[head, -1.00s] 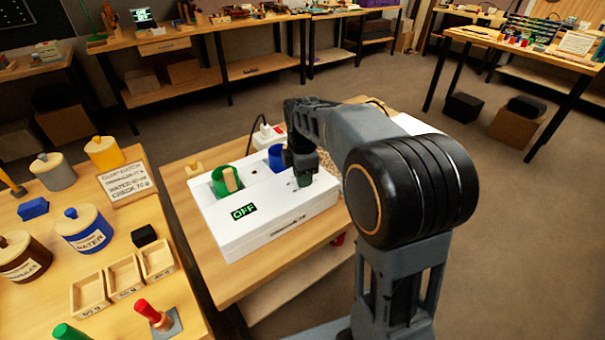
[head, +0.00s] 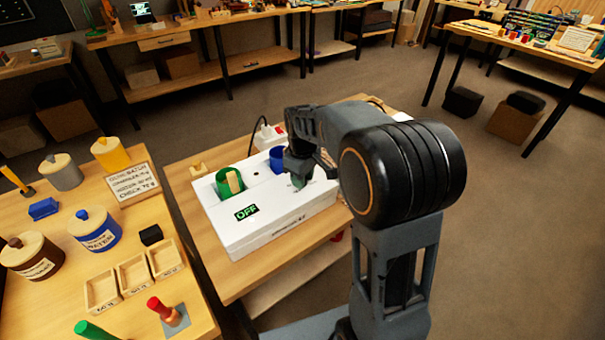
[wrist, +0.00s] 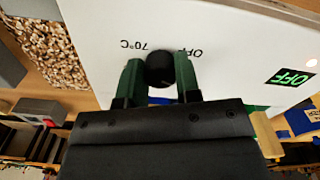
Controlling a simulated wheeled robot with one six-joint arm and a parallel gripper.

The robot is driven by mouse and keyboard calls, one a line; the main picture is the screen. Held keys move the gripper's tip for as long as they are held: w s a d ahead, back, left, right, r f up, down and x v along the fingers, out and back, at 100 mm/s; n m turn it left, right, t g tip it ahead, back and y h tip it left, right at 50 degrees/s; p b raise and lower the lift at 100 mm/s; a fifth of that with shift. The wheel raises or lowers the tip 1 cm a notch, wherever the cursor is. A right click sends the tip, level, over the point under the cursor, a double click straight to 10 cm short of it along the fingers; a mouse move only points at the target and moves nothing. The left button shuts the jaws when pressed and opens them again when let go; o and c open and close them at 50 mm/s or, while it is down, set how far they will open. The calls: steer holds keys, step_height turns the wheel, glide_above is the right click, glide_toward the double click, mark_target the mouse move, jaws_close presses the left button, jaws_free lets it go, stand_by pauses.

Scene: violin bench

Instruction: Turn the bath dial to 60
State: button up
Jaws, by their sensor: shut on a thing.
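The white bath box (head: 270,222) stands on the middle wooden table, and its front display (head: 246,212) reads OFF in green. The black dial (wrist: 160,70) sits on the box's top face in the wrist view, with a "70°C" mark and an "OFF" mark printed near it. My gripper (wrist: 160,75) has its two green fingers on either side of the dial, shut on it. In the head view my gripper (head: 298,180) is over the right part of the box and hides the dial. The display (wrist: 291,77) also reads OFF in the wrist view.
A green pot (head: 230,183) with a wooden piece in it and a blue pot (head: 277,158) are set in the box. A power strip (head: 270,136) lies behind it. Jars, including a blue one (head: 97,232), and small trays (head: 133,272) fill the left table.

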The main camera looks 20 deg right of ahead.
steer(key=m+p, duration=0.1)
steer(key=m, duration=0.5)
steer(key=shift+r+p, duration=0.1)
steer(key=shift+p, duration=0.25)
steer(key=m+p, duration=0.1)
steer(key=m, duration=0.5)
steer(key=shift+m, duration=0.4)
steer(key=m+p, duration=0.1)
steer(key=m, duration=0.5)
steer(key=shift+a, duration=0.1)
steer(key=m+p, duration=0.1)
steer(key=m, duration=0.4)
steer(key=shift+m, duration=0.3)
steer(key=o, duration=0.9)
step_height(320, 180, up, 14)
steer(key=shift+f+p, duration=0.15)
steer(key=shift+p, duration=0.2)
